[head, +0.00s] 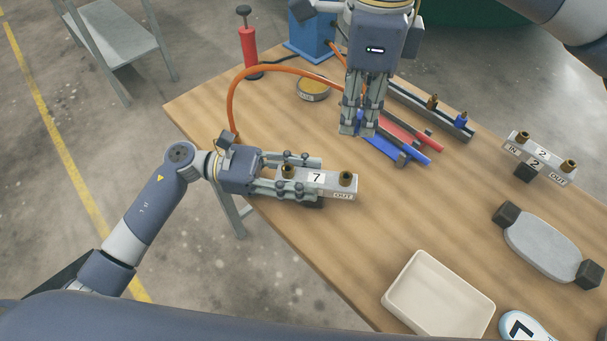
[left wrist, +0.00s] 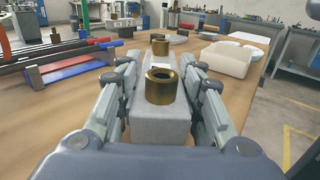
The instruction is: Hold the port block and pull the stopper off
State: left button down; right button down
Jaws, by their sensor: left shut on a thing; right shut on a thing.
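The port block (head: 328,180) is a pale grey bar marked 7 and OUT, with a brass port (head: 345,178) at its outer end and another nearer my left gripper. My left gripper (head: 290,178) is shut around the block's near part. The left wrist view shows the block (left wrist: 160,125) between both fingers, its near brass port (left wrist: 161,86) open at the top. My right gripper (head: 360,128) points down above the table behind the block, apart from it. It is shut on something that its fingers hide. I cannot make out the stopper.
Blue (head: 380,149) and red (head: 408,129) bars lie beside my right gripper. An orange hose (head: 232,95) loops behind my left gripper. A second block (head: 540,158), marked 2, a cream tray (head: 438,295) and a grey oval piece (head: 543,246) are to the right.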

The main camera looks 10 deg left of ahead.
jog(key=shift+r, duration=0.65)
pick_arm(q)
jog(key=c, duration=1)
grip_release()
jog(key=shift+a, duration=0.1)
